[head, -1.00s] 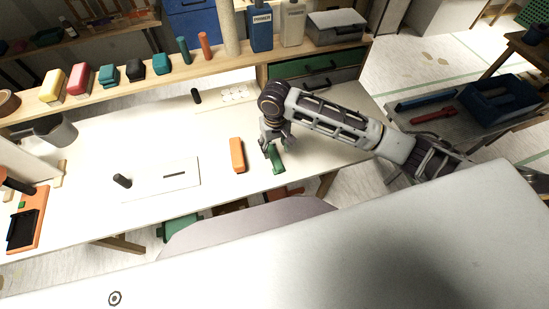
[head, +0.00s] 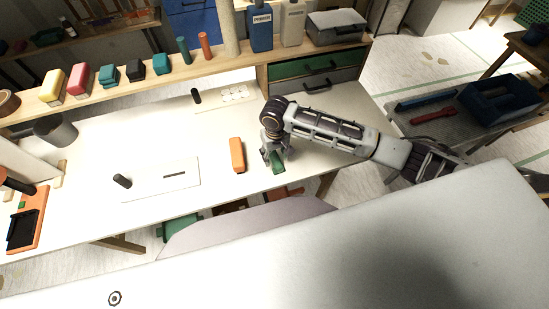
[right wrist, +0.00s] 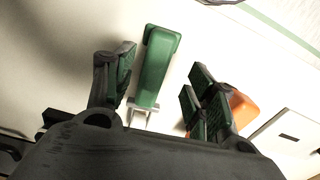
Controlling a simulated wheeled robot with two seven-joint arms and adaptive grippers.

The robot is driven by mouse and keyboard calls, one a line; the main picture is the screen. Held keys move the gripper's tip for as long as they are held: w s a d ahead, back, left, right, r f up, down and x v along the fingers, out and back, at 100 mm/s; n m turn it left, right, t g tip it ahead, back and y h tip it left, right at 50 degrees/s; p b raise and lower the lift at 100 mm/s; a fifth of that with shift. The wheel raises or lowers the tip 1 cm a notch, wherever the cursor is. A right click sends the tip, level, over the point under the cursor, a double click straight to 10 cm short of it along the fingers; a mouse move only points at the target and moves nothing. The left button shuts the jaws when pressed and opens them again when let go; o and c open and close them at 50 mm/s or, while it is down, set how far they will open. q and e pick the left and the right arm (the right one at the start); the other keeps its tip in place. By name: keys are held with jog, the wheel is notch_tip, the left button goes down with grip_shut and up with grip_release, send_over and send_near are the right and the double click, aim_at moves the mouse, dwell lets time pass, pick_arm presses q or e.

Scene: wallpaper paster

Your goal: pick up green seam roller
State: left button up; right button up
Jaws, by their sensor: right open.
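The green seam roller (head: 278,167) lies on the white worktable (head: 215,185) near its front edge. In the right wrist view, its green handle (right wrist: 156,66) lies between my spread fingers, with a pale metal frame at the end nearer the palm. My right gripper (head: 276,154) is open and low over the roller, with a gap on each side of the handle in the wrist view. The gripper covers the far part of the roller in the head view. My left gripper is not in view.
An orange block (head: 237,155) lies just left of the roller; it also shows beyond a finger in the right wrist view (right wrist: 242,108). A white plate with a slot (head: 160,186) lies further left. A wooden shelf (head: 215,72) with bottles and blocks runs behind.

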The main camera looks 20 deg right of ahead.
aim_at(276, 160)
jog(key=shift+d+f, duration=0.15)
jog(key=shift+f, duration=1)
jog(key=shift+d+f, duration=0.1)
jog(key=shift+f, duration=1)
jog(key=c, duration=1.1)
